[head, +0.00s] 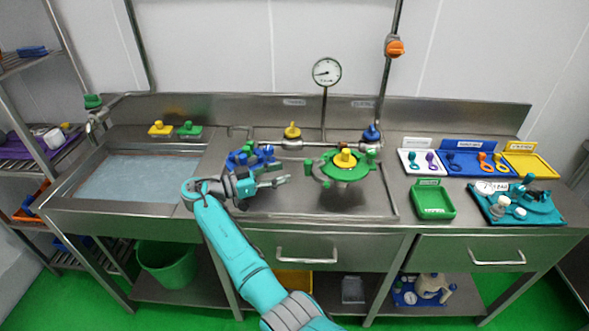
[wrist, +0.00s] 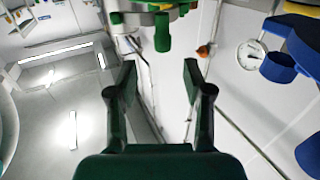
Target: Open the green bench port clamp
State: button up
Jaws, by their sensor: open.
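The green bench port clamp (head: 327,167), a green ring with side lugs and a yellow knob (head: 345,158) on top, stands on the bench right of centre. Green parts with a hanging lug (wrist: 162,32) show at the top of the wrist view, beyond my fingertips. My gripper (head: 284,174) is to the left of the clamp, apart from it, with its fingers pointing right. In the wrist view my gripper (wrist: 160,75) has its two fingers spread, with nothing between them. I cannot tell from these views whether the clamp is locked.
A blue fitting (head: 248,156) stands just behind my gripper. Yellow (head: 292,131) and blue (head: 372,133) valves sit on the pipe behind the clamp, below a gauge (head: 327,72). A green tray (head: 433,201) lies to the right. The sink (head: 140,180) is at left.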

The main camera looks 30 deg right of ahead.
jog(key=shift+w+a, duration=0.2)
jog(key=shift+a, duration=1.1)
